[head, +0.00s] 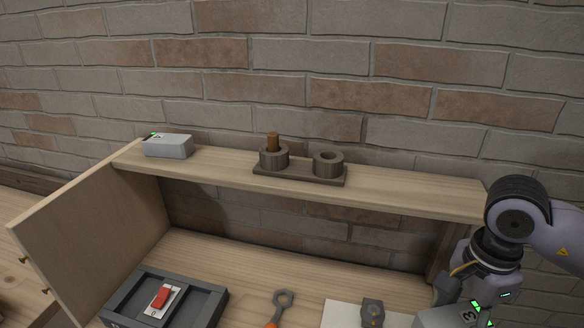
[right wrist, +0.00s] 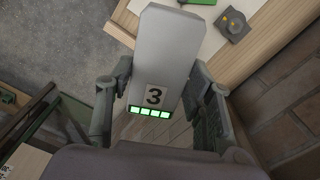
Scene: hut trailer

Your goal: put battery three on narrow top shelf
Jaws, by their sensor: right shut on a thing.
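Battery three is a grey block with a black 3 on a white label and a row of green lights. In the right wrist view battery three (right wrist: 165,50) sits between both fingers of my right gripper (right wrist: 160,88), which is shut on it. In the head view battery three (head: 445,317) is partly cut off at the bottom right, below the shelf's right end. The narrow top shelf (head: 400,193) is a long wooden board along the brick wall. My left gripper is not in view.
On the shelf, a grey block with a green light (head: 169,147) stands at the left and a two-cup holder (head: 300,171) near the middle. The shelf's right part is bare. Below lie a dark tray (head: 205,303), a wrench (head: 283,298) and a grey part (head: 373,311).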

